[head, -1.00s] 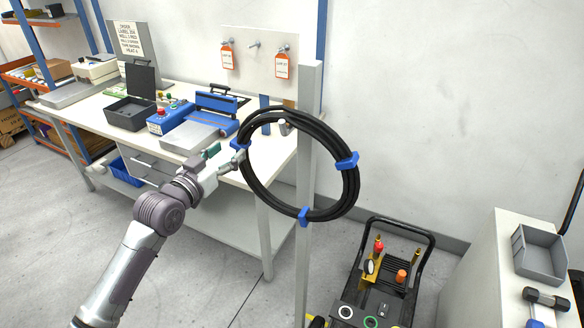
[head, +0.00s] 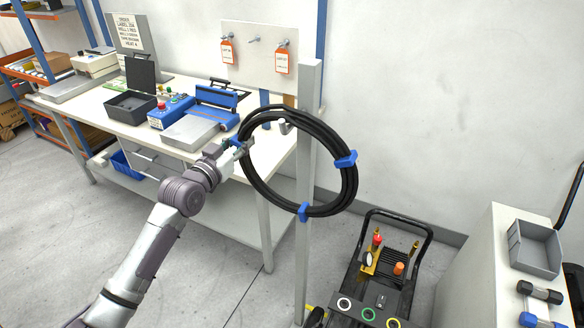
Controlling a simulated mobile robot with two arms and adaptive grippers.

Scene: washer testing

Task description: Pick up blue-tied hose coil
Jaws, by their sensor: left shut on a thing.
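The black hose coil (head: 351,186) with blue ties hangs as an upright ring at a hook (head: 284,126) on a grey post (head: 304,240). Blue ties show on its right side (head: 346,160) and at its bottom (head: 303,212). My left gripper (head: 239,150) reaches in from the left and is shut on the coil's left side, by a third blue tie that its fingers partly hide. The coil's top still lies at the hook. My right gripper is not in view.
A workbench (head: 255,158) behind holds a grey tray (head: 131,106) and a blue device (head: 215,98). A pegboard (head: 259,55) with orange tags stands at its back. A black wheeled machine (head: 380,265) is below right, beside a white cabinet (head: 490,255) with a grey bin (head: 535,249).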

